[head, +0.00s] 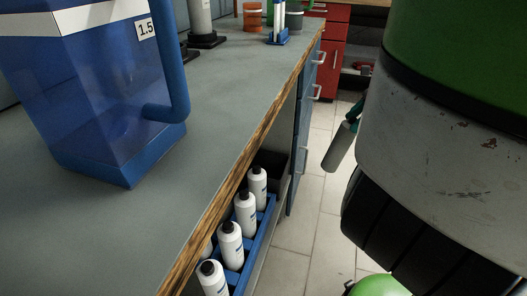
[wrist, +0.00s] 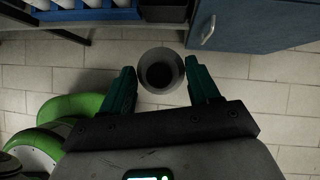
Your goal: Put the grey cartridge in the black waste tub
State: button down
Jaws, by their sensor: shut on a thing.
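The grey cartridge (head: 341,148) hangs tilted over the floor, right of the counter, in the head view. In the wrist view it shows nearly end-on as a grey ring with a dark centre (wrist: 160,72). My gripper (wrist: 160,80) is shut on it, with one teal finger on each side. In the head view my arm hides most of my gripper. The black waste tub (wrist: 165,13) is at the top edge of the wrist view, beyond the cartridge and apart from it. In the head view a dark tub (head: 275,163) shows partly under the counter, behind the bottles.
Several white bottles (head: 230,245) stand in a blue rack (head: 264,220) below the counter (head: 190,165), beside the tub. A blue cabinet (wrist: 240,24) with a handle is on the tub's other side. A blue jug (head: 110,120) stands on the counter. Tiled floor is open below the cartridge.

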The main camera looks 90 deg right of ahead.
jog(key=w+t+p, duration=0.1)
jog(key=w+p, duration=0.5)
jog(key=w, duration=1.1)
jog(key=w+f+b, duration=0.4)
jog(key=f+b, duration=0.2)
jog(key=f, duration=0.5)
jog(key=shift+w+f+g+p, duration=0.15)
jog(key=shift+w+g+p, duration=0.4)
jog(key=shift+w+g, duration=0.65)
jog(key=shift+w+f+g+p, duration=0.15)
jog(key=shift+w+g+p, duration=0.4)
jog(key=shift+w, duration=1.1)
jog(key=shift+c, duration=1.3)
grip_release()
jog(key=shift+f, duration=0.15)
